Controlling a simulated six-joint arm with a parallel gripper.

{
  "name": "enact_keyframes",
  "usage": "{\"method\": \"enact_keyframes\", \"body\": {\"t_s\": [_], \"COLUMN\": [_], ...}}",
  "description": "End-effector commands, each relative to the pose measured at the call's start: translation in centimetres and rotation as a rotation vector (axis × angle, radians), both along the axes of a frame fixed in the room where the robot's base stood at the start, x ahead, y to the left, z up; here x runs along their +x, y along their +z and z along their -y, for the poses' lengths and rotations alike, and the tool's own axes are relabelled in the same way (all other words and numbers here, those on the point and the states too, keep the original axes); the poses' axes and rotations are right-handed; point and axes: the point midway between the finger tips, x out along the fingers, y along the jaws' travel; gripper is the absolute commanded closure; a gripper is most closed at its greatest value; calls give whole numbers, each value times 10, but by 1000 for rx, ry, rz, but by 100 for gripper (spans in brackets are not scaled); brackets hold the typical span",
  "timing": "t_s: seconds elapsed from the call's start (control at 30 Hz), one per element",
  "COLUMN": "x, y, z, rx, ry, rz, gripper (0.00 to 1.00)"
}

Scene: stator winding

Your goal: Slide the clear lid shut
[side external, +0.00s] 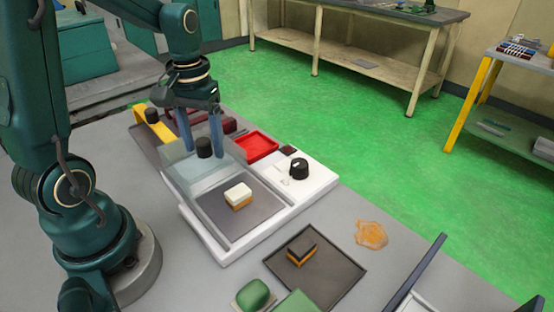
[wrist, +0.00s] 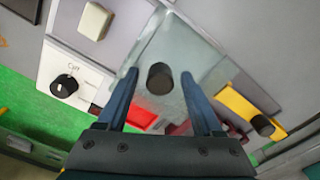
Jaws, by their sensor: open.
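The clear lid (side external: 190,177) is a see-through plate with a dark round knob (side external: 204,147) on it. It lies over the far part of the white machine (side external: 238,246). The near part of the machine's grey bed is uncovered, and a cream-and-orange block (side external: 238,195) sits there. My gripper (side external: 202,150) points down at the knob, with a blue finger on either side of it. In the wrist view, the lid (wrist: 187,45) and knob (wrist: 160,78) lie between the spread fingers, with gaps on both sides. The gripper is open and holds nothing.
A dial (side external: 299,168) and a red tray (side external: 257,146) are on the machine's right side. A yellow piece with another dark knob (side external: 152,115) is behind the lid. A dark tray (side external: 316,270) with a small block and a green object (side external: 252,295) are in front.

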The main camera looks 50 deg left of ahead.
Motion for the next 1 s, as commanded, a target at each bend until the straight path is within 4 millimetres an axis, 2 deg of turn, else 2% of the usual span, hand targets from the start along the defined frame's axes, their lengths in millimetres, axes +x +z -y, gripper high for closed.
{"method": "enact_keyframes", "body": {"t_s": [0.2, 0.23, 0.3, 0.5, 1.0], "x": [0, 0, -1, -1, -1], "y": [-4, -4, -4, -4, -4], "z": [0, 0, 0, 3, 26], "rx": [-1, -1, -2, -3, -3], "ry": [0, 0, 0, -1, -3], "rz": [-3, -4, -5, -7, -7], "gripper": [32, 36, 63, 64, 64]}}
